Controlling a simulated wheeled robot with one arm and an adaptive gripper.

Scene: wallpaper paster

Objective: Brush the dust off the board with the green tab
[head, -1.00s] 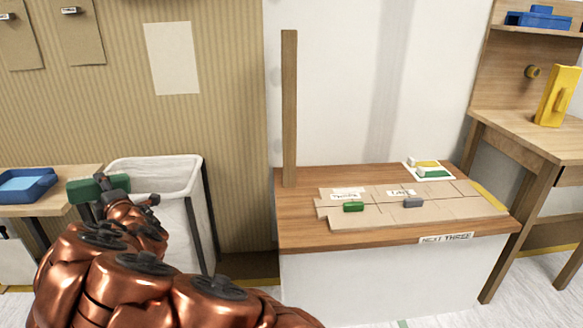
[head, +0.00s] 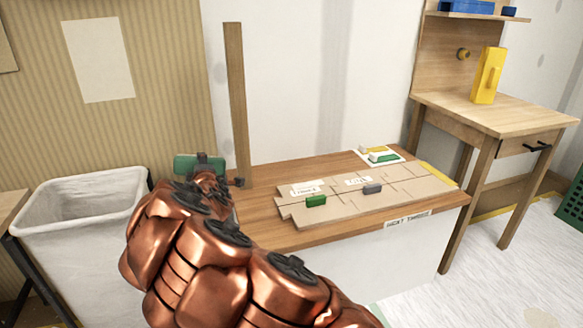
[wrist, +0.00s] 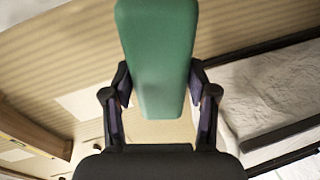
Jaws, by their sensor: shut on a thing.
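My gripper (head: 212,175) is shut on a green block-like thing (head: 190,166), held in the air left of the wooden table. A green tab (head: 316,201) sits on the left board, a grey tab (head: 372,189) farther right. Small white labels (head: 306,189) lie behind the tabs. Dust is too fine to make out.
An upright wooden post (head: 236,100) stands at the table's (head: 270,235) back left, close to my gripper. A white pad (head: 394,160) with small yellow and green items lies at the back. A white bin (head: 80,215) stands left. A side desk (head: 495,112) holds a yellow object (head: 489,75).

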